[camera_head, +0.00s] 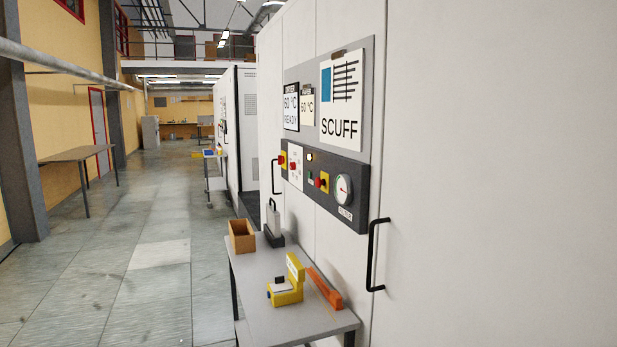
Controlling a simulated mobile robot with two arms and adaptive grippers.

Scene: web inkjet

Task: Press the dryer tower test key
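A dark control panel (331,203) is fixed to the tall white cabinet front at the centre right. From left to right it carries a red knob on yellow (283,161), a white plate (296,167) with small red parts, a small pale round light or button (309,157), a small green part (310,178), a red button on yellow (322,182) and a round gauge (343,189). The small labels are too small to read, so I cannot tell which part is the test key. Neither gripper is in view.
Signs above the panel read "60 °C READY" (291,107) and "SCUFF" (341,112). A grey table (262,301) stands below, holding a brown box (241,236), a yellow device (286,289) and an orange tool (324,288). A black handle (375,256) sticks out.

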